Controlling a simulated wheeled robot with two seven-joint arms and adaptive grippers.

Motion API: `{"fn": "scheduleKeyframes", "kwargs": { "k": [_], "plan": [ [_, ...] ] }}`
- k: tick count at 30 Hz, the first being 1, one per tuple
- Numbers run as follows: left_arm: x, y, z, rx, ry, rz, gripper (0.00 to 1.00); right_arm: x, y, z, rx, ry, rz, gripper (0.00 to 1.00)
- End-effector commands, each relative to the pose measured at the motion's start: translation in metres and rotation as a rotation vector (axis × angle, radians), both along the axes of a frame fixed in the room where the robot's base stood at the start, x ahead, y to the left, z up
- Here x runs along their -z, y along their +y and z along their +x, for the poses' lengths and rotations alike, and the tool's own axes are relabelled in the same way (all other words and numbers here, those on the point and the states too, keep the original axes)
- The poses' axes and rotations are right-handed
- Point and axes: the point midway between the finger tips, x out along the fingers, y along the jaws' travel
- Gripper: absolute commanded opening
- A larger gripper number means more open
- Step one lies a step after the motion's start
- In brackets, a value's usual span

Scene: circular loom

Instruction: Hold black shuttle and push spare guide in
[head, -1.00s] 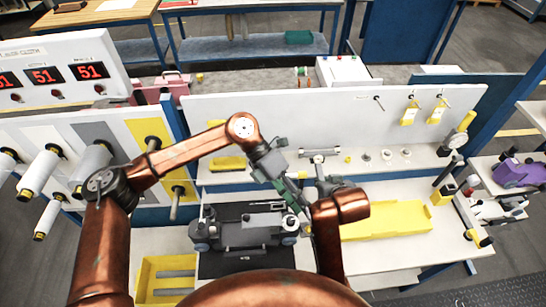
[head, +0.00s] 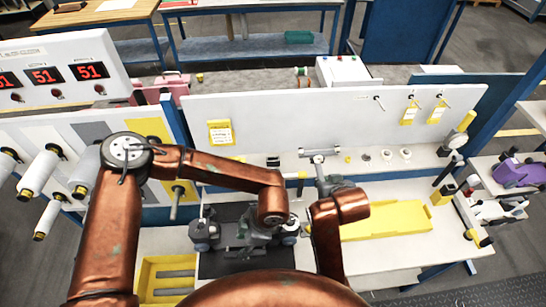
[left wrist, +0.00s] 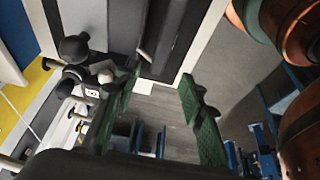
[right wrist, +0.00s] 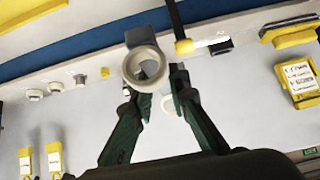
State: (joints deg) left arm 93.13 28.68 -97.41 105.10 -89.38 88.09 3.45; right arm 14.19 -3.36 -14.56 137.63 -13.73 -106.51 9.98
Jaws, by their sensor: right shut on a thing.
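The dark grey and black shuttle (head: 204,233) sits on a black mat at the front middle of the bench in the head view. My left gripper (head: 241,230) is low over the shuttle, partly covered by my arm. In the left wrist view its green fingers (left wrist: 160,82) are apart with nothing between them; dark rounded parts, perhaps of the shuttle, show to their left. My right gripper shows in the right wrist view (right wrist: 154,82), its fingers shut on a grey ringed part, seemingly the spare guide (right wrist: 146,62).
A long yellow tray (head: 392,219) lies right of my right arm. A yellow bin (head: 150,275) with grey bars stands at front left. White rings (head: 404,154) and small parts line the ledge below the white back panel (head: 300,115).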

Motion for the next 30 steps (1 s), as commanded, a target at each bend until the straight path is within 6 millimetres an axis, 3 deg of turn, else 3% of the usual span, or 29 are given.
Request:
{"fn": "scheduleKeyframes", "kwargs": {
  "k": [18,30],
  "plan": [
    [0.078,0.032,-0.001,-0.003,0.003,0.0,0.38,0.0,0.0,0.0,0.0,-0.001,0.0,0.0],
    [0.092,0.038,0.0,-0.003,0.001,-0.001,0.38,0.0,0.0,0.0,0.0,-0.001,0.0,0.0]
  ]
}}
